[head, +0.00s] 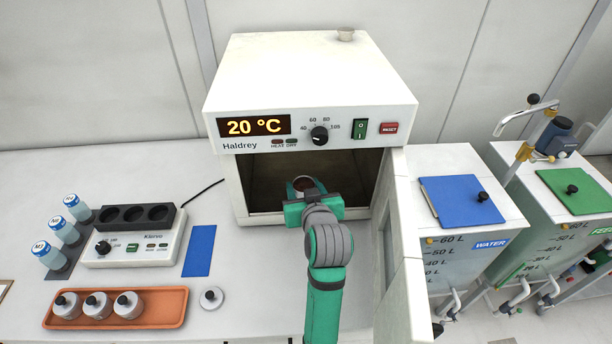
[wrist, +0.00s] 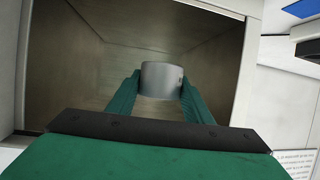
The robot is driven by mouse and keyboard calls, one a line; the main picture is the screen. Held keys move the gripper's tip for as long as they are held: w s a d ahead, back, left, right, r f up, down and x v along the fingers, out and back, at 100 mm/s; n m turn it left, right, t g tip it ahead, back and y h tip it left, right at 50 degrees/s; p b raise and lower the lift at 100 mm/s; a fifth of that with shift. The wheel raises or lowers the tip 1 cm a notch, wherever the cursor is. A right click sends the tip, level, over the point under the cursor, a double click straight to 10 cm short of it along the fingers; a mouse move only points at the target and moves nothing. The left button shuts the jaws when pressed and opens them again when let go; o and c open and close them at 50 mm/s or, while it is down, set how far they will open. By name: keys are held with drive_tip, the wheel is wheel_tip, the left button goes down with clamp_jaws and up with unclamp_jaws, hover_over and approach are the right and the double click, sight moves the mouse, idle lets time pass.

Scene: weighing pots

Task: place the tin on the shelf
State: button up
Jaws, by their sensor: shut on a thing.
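The tin (wrist: 161,79) is a small grey metal cylinder, held upright between the two fingers of my gripper (wrist: 160,92) in the wrist view. The shelf is the oven's inner floor (head: 262,198), dim and partly hidden by my arm. I cannot tell whether the tin touches it. The oven chamber walls (wrist: 75,50) stand on both sides of the tin with room around it.
The oven door (head: 400,245) stands open to the right of my arm. The oven body (head: 300,75) reads 20 °C. An orange tray (head: 170,315) with several lidded pots, a loose lid (head: 211,298), a blue mat (head: 199,251) and a block heater (head: 135,245) lie left on the bench.

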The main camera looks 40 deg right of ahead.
drive_tip(key=s+d, duration=0.2)
drive_tip(key=d, duration=0.2)
drive_tip(key=shift+m+g+h, duration=0.3)
drive_tip(key=shift+m+h, duration=0.1)
drive_tip(key=shift+m, duration=0.1)
drive_tip(key=x, duration=0.5)
drive_tip(key=a+f+x, duration=0.1)
drive_tip(key=x, duration=0.4)
drive_tip(key=f+x, duration=0.1)
drive_tip(key=x, duration=0.4)
drive_tip(key=shift+w+a+f, duration=0.1)
drive_tip(key=shift+a, duration=0.2)
drive_tip(key=shift+w+f, duration=0.3)
drive_tip(key=shift+f, duration=0.05)
drive_tip(key=shift+w+d+f, duration=0.1)
drive_tip(key=shift+f, duration=1.55)
drive_tip(key=shift+f, duration=0.15)
drive_tip(key=o, duration=1.1)
drive_tip(key=shift+o, duration=0.2)
